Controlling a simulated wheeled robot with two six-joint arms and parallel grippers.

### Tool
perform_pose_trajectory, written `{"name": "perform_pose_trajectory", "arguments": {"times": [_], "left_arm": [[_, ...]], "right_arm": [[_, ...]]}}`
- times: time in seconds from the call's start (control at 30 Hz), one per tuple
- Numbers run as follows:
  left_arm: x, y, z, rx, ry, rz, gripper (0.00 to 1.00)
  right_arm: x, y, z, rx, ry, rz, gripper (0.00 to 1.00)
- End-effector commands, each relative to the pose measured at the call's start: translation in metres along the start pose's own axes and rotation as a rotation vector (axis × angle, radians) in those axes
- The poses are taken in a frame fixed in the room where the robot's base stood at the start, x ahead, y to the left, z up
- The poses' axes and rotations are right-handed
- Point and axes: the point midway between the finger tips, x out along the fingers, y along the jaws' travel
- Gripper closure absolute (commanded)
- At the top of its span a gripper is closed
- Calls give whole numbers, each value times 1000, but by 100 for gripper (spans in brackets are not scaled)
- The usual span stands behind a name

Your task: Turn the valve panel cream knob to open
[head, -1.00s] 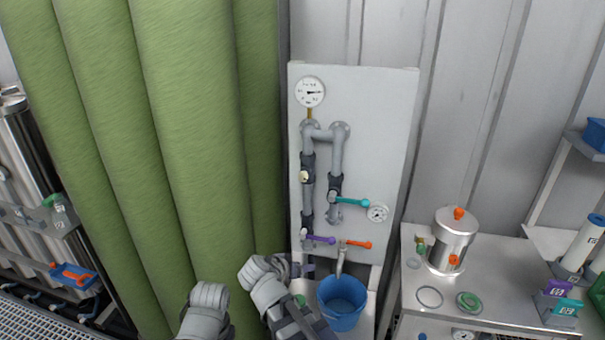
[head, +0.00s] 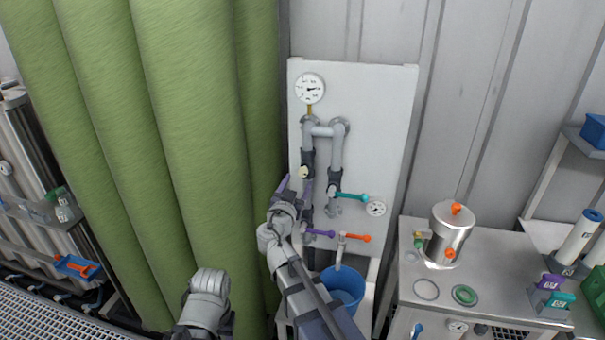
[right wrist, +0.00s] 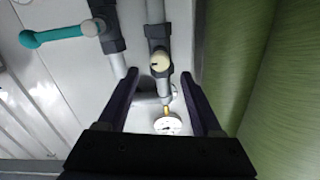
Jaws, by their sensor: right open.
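The cream knob (head: 305,172) is a small round knob on a dark valve body on the left pipe of the white valve panel (head: 385,115). In the right wrist view the cream knob (right wrist: 160,63) lies ahead, between the lines of the two fingers. My right gripper (head: 295,187) is just below and in front of the knob, pointing up at the panel. Its dark fingers (right wrist: 159,78) are open with nothing between them; I cannot tell whether they touch the valve. Of my left arm only a grey link shows at the bottom; its fingers are hidden.
A teal lever (head: 350,197), a purple lever (head: 319,233) and an orange lever (head: 357,237) stick out close to the knob. A blue bucket (head: 343,285) stands below the panel. A green curtain (head: 180,140) hangs close on the left. A pressure gauge (head: 310,88) is above.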

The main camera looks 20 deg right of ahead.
Motion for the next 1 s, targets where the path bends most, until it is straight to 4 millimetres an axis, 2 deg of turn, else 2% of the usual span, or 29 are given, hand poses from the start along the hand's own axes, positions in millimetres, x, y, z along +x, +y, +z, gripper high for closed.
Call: {"name": "perform_pose_trajectory", "arguments": {"times": [0.33, 0.47, 0.7, 1.0], "left_arm": [[0, 0, 0, 0, 0, 0, 50], [0, 0, 0, 0, 0, 0, 50], [0, 0, 0, 0, 0, 0, 50], [0, 0, 0, 0, 0, 0, 50]], "right_arm": [[54, -1, 0, 0, 0, 2, 33], [63, -1, 0, 0, -1, 0, 33], [63, 0, 0, 0, -1, -1, 33], [62, 0, 0, 0, -1, 0, 67]]}}
